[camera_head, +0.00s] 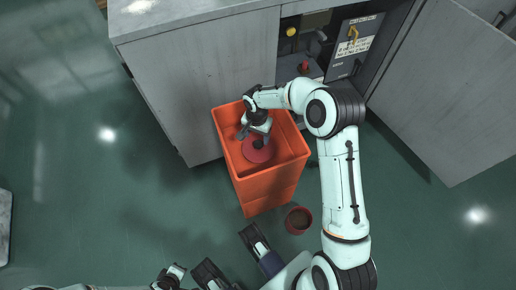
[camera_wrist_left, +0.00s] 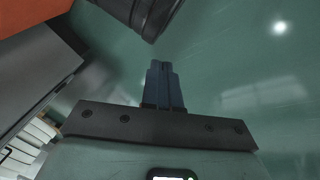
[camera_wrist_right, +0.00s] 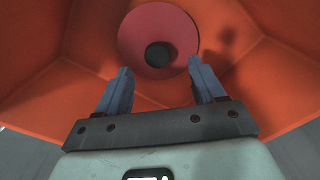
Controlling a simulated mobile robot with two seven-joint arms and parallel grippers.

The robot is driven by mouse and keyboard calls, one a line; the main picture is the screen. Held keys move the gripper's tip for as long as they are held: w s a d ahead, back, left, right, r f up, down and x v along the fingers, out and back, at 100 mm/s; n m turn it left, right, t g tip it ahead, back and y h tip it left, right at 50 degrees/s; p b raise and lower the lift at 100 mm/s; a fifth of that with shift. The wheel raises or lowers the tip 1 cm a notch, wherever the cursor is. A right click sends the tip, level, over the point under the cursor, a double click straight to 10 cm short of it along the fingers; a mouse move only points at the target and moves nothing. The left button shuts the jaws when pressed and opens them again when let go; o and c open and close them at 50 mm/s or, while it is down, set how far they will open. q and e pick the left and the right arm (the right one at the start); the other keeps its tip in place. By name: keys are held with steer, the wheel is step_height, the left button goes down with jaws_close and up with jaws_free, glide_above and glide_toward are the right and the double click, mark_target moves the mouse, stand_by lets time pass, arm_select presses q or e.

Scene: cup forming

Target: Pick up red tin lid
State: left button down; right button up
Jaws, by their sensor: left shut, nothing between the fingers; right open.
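The red tin lid (camera_wrist_right: 133,36) lies on the floor of the orange crate, a round red disc with a dark knob at its centre. It also shows in the head view (camera_head: 257,151), partly covered by my right gripper. My right gripper (camera_wrist_right: 160,84) is inside the crate's opening with its fingers open and empty. In the right wrist view the lid is beyond the fingertips, apart from them. My left gripper (camera_wrist_left: 161,68) is shut and empty, away from the crate, over the green floor.
The orange crate (camera_head: 262,193) stands against a grey cabinet (camera_head: 205,75) with an open door (camera_head: 450,95) on the right. A reddish pot (camera_head: 299,220) stands on the floor near the crate. The floor at left is largely clear.

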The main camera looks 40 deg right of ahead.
mark_target(258, 144)
steer(key=shift+f, duration=0.35)
steer(key=f, duration=0.1)
steer(key=f+b, duration=0.1)
steer(key=f, duration=0.1)
steer(key=shift+s+d+f, duration=0.1)
steer(key=shift+d+f, duration=0.15)
steer(key=shift+f, duration=0.55)
arm_select(q)
steer(key=f, duration=0.1)
steer(key=s, duration=0.1)
steer(key=f, duration=0.1)
steer(key=shift+s+a+f+g, duration=0.15)
steer(key=shift+a+f+g, duration=0.15)
steer(key=shift+a, duration=0.05)
arm_select(e)
steer(key=shift+r, duration=0.1)
jaws_close()
